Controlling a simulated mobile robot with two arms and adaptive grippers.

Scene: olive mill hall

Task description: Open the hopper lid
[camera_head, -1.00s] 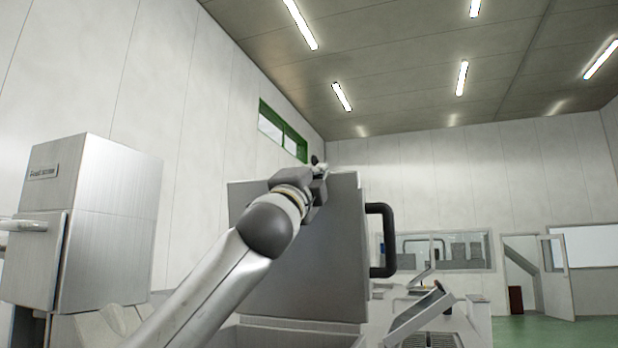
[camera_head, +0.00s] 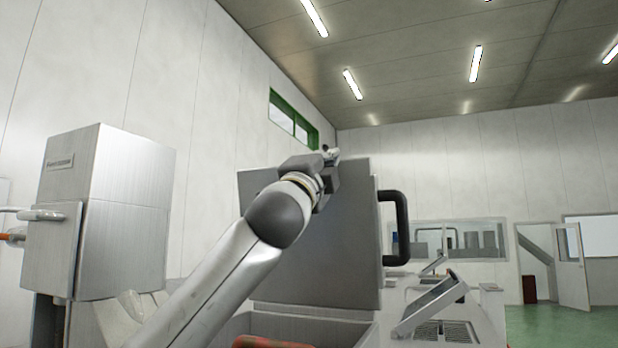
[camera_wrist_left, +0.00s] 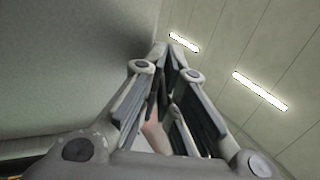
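The hopper lid (camera_head: 340,255) is a large grey metal panel, standing steeply raised at the back of the hopper (camera_head: 345,326). Its black bar handle (camera_head: 402,228) sticks out at the right edge. My left gripper (camera_head: 331,155) is at the lid's top edge, apart from the handle; I cannot tell whether it touches the lid. In the left wrist view the fingers (camera_wrist_left: 170,50) come together at the tips with nothing seen held, and a grey surface, likely the lid (camera_wrist_left: 60,65), fills the left side. My left arm hides part of the lid. My right gripper is not in view.
A grey metal cabinet (camera_head: 122,220) stands at the left. To the right are machines with a tilted panel (camera_head: 432,305). A red object (camera_head: 270,342) shows at the hopper's opening. Green floor (camera_head: 570,325) is open at the far right, near a door (camera_head: 572,265).

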